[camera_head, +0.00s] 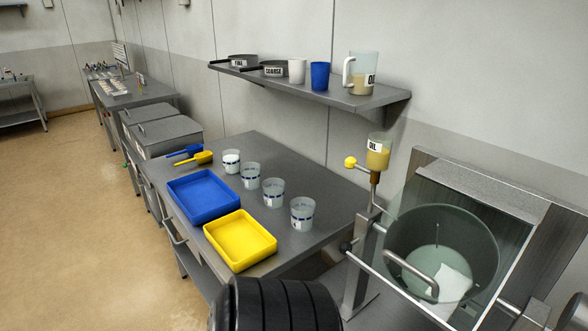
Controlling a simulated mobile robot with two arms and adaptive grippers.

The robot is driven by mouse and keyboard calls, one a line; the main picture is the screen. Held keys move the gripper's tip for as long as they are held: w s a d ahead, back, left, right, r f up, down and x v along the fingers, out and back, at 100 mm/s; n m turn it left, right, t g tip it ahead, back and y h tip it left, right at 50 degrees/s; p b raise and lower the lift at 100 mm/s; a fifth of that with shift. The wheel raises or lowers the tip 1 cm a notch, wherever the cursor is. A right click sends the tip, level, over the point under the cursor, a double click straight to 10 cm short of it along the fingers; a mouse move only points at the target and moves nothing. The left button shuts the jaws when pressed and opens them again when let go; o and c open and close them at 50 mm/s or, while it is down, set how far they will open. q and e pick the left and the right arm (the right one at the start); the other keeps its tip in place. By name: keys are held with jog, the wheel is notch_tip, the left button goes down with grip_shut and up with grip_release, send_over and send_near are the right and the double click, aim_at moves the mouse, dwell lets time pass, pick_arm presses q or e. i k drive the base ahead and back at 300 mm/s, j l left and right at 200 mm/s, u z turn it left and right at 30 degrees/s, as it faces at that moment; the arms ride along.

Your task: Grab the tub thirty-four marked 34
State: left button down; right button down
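The far tub (231,162) seems to hold something white. Behind the blue tray's right side come a second tub (251,176) and a third tub (273,193). The nearest tub (302,214) stands to the right of the yellow tray. Their marks are too small to read, so I cannot tell which is marked 34. Neither of my grippers is in view.
A blue tray (203,196) and a yellow tray (240,239) lie along the table's front edge, with blue and yellow scoops (195,159) beyond. A shelf (330,95) with pans, cups and a jug overhangs. An oil dispenser (379,155) and glass-fronted drum (440,255) stand right.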

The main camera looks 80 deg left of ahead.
aim_at(303, 208)
jog(key=u, duration=2.5)
jog(key=j, duration=0.55)
jog(key=i+j+u, duration=0.1)
jog(key=j, duration=0.4)
